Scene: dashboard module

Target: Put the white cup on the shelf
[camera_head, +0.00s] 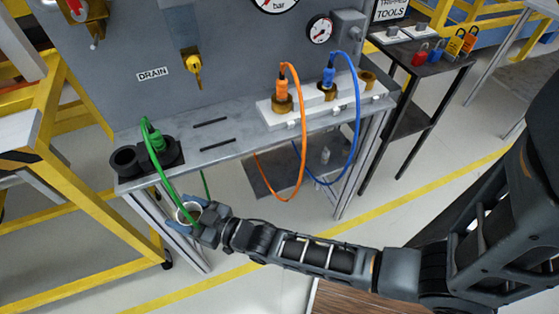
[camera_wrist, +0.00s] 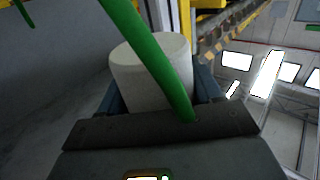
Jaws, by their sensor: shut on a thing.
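The white cup (camera_head: 188,213) is held in my gripper (camera_head: 182,208), in front of the front left corner of the grey shelf (camera_head: 228,142) and lower than its top. Its open rim faces up in the head view. In the wrist view the white cup (camera_wrist: 135,75) sits between the two blue fingers, which close on its sides. A green cable (camera_head: 163,180) runs from a green plug on the shelf down past the cup. In the wrist view the green cable (camera_wrist: 150,48) crosses in front of the cup and hides part of it.
The black sockets (camera_head: 125,160) take up the shelf's left end. A white block (camera_head: 312,100) with orange and blue plugs is on its right. The shelf's middle is mostly bare, with two dark slots. An orange cable (camera_head: 302,160) and blue cable (camera_head: 357,130) hang over its front. A yellow frame (camera_head: 60,170) stands left.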

